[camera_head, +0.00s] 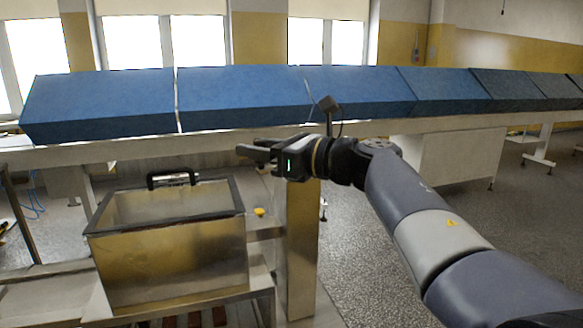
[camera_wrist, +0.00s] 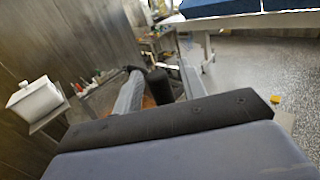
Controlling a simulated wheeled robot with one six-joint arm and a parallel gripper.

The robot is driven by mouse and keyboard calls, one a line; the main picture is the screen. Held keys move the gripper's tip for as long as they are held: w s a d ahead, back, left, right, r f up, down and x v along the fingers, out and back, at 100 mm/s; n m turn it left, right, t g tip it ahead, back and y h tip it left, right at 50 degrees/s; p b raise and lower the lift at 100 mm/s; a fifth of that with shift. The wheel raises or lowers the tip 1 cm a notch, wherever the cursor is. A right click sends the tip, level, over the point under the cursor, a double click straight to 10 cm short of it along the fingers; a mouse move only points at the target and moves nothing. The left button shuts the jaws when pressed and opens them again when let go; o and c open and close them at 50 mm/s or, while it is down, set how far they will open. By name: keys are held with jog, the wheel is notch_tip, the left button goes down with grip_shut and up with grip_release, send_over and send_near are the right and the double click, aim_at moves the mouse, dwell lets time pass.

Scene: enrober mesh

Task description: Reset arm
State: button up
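My gripper (camera_head: 250,150) is in the middle of the head view, at the end of my arm, which reaches in from the lower right. It points left, in front of the long conveyor with blue covers (camera_head: 245,95) and above and to the right of the metal-framed box (camera_head: 170,250). No held object shows at its fingers. The fingers are dark and seen from the side, so their gap is unclear. In the wrist view a large blue-grey surface with a black edge fills the foreground, and I cannot make out the fingertips.
A metal post (camera_head: 298,250) stands below my gripper. A small yellow thing (camera_head: 259,211) is beside the box. A white container (camera_wrist: 35,101) is at left in the wrist view. Speckled floor (camera_head: 375,250) is open at right.

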jog(key=shift+d, duration=0.1)
jog(key=b+v, duration=0.2)
jog(key=v, duration=0.9)
jog(key=p+x, duration=0.2)
jog(key=x, duration=0.9)
jog(key=shift+a, duration=0.25)
jog(key=shift+w+a+m+t+h+p, duration=0.2)
jog(key=shift+w+m+t+h+p, duration=0.15)
jog(key=shift+w+m+t+h, duration=0.6)
jog(key=shift+w+a+m+t+h+p, duration=0.2)
jog(key=shift+w+m+t+h+p, duration=0.2)
jog(key=shift+m+t+h, duration=0.95)
jog(key=shift+w+a+m+t+h+p, duration=0.2)
jog(key=shift+w+m+t+h+p, duration=0.15)
jog(key=shift+w+m+t+h, duration=0.65)
jog(key=shift+s+t, duration=0.25)
jog(key=shift+t, duration=0.05)
